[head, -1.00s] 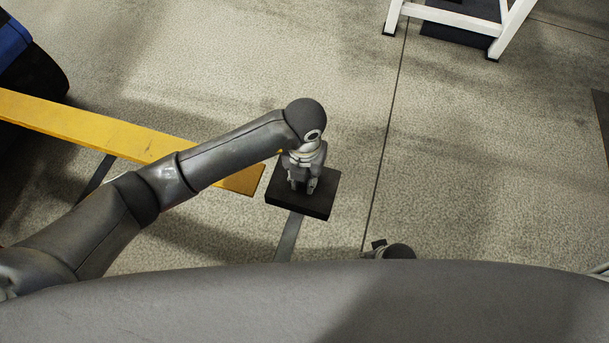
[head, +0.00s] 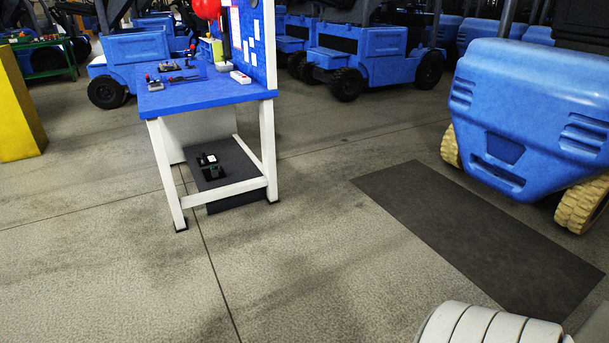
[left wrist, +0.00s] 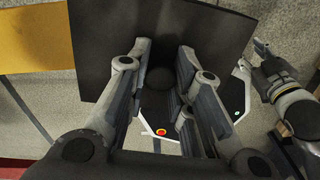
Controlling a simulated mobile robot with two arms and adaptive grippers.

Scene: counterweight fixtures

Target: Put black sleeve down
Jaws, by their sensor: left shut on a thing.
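The black sleeve (left wrist: 195,20) shows in the left wrist view as a wide, dark, flat-sided block at the top. My left gripper (left wrist: 160,78) is shut on it, with its two fingers on either side of a dark rounded part in the middle. How that part joins the block is partly hidden by the fingers. The head view shows neither the sleeve nor my left gripper. In the left wrist view, what looks like my right gripper (left wrist: 265,52) is at the right edge, apart from the sleeve; its jaws are too small to read.
A yellow bar (left wrist: 38,35) lies left of the sleeve. In the head view, a blue-topped workbench (head: 205,95) with white legs stands on open floor. A dark mat (head: 470,235) lies before a blue vehicle (head: 535,120). A yellow block (head: 18,105) stands far left.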

